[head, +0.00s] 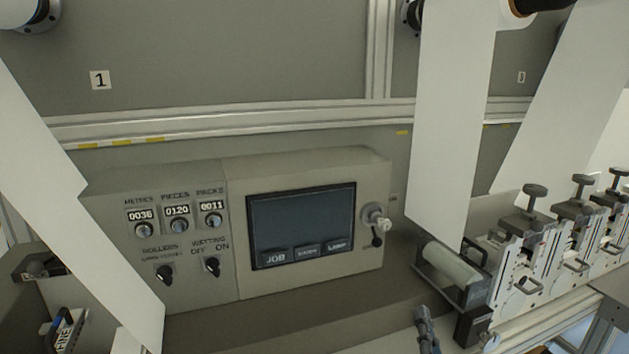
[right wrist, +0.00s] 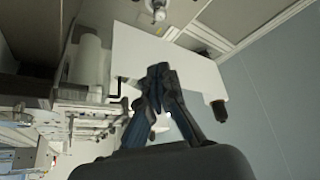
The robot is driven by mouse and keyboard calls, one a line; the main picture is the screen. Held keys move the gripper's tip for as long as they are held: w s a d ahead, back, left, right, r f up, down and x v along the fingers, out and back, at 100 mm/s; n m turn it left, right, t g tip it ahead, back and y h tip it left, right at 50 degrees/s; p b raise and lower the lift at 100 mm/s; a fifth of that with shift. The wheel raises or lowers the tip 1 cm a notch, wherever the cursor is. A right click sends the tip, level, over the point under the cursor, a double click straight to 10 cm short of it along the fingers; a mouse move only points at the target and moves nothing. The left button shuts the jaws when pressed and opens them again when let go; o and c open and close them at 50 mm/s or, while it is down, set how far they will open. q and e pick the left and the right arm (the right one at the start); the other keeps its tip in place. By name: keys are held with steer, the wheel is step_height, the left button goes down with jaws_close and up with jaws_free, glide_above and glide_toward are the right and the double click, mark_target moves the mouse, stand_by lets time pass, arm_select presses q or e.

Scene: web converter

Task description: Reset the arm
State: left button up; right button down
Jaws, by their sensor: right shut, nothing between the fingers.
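My right gripper (head: 426,328) shows at the bottom of the head view, right of centre, below the roller by the dosing units. It is shut with nothing between its fingers. In the right wrist view the gripper (right wrist: 158,72) has its fingertips together in front of a white web sheet (right wrist: 130,50), and I cannot tell how far apart they are. My left gripper is not in view.
A control panel (head: 237,190) with a dark screen (head: 302,222), counters and knobs stands in the middle. White webs hang at left (head: 75,210) and right (head: 452,110). A pale roller (head: 450,268) and clamp units (head: 525,255) stand at right.

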steer(key=s+a+f+n+g+y, duration=0.1)
steer(key=s+f+n+g, duration=0.35)
steer(key=f, duration=0.35)
steer(key=s+a+f+n+g+y, duration=0.1)
steer(key=s+f+n+g, duration=0.2)
steer(key=s+f+g, duration=0.4)
steer(key=s+d+f+n+g+h, duration=0.1)
steer(key=s+f+n+g, duration=0.2)
steer(key=s, duration=0.6)
steer(key=s+d+f+n+g, duration=0.1)
steer(key=s+f+g, duration=0.35)
steer(key=s, duration=0.45)
step_height(320, 180, down, 27)
steer(key=s, duration=0.1)
steer(key=s+d+f+g, duration=0.2)
steer(key=s+d+f, duration=0.1)
steer(key=s+f, duration=1.3)
steer(key=shift+s+d+f+h+b, duration=0.2)
steer(key=shift+s+h+b, duration=0.15)
steer(key=shift+s, duration=0.15)
